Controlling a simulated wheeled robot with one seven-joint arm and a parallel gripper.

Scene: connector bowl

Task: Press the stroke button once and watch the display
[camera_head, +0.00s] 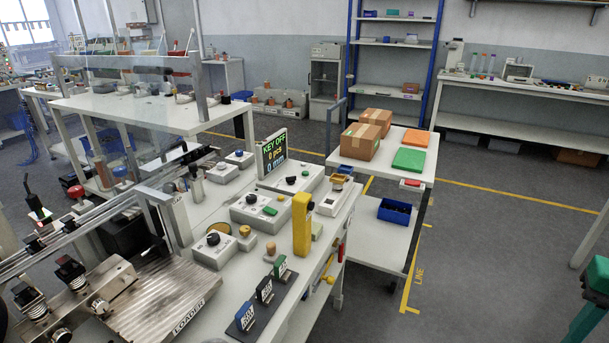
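The display (273,153) stands upright on a white box at the back of the bench. It has a black screen reading "KEY OFF" in green, "0 pcs" in yellow and "0 mm" in blue. No button is readably labelled as the stroke button, so I cannot tell which it is. A grey box in front of the display carries a black knob (251,199) and a green button (270,211). Nearer, a box has a black dial (213,238), with a round yellow button (244,231) beside it. My gripper is not in view.
A yellow upright block (302,224) stands near the bench's right edge. Small signs (264,290) stand on a dark strip at the front. A metal loader (160,300) fills the left. Cardboard boxes (376,120) sit on a side cart. The floor (480,240) to the right is clear.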

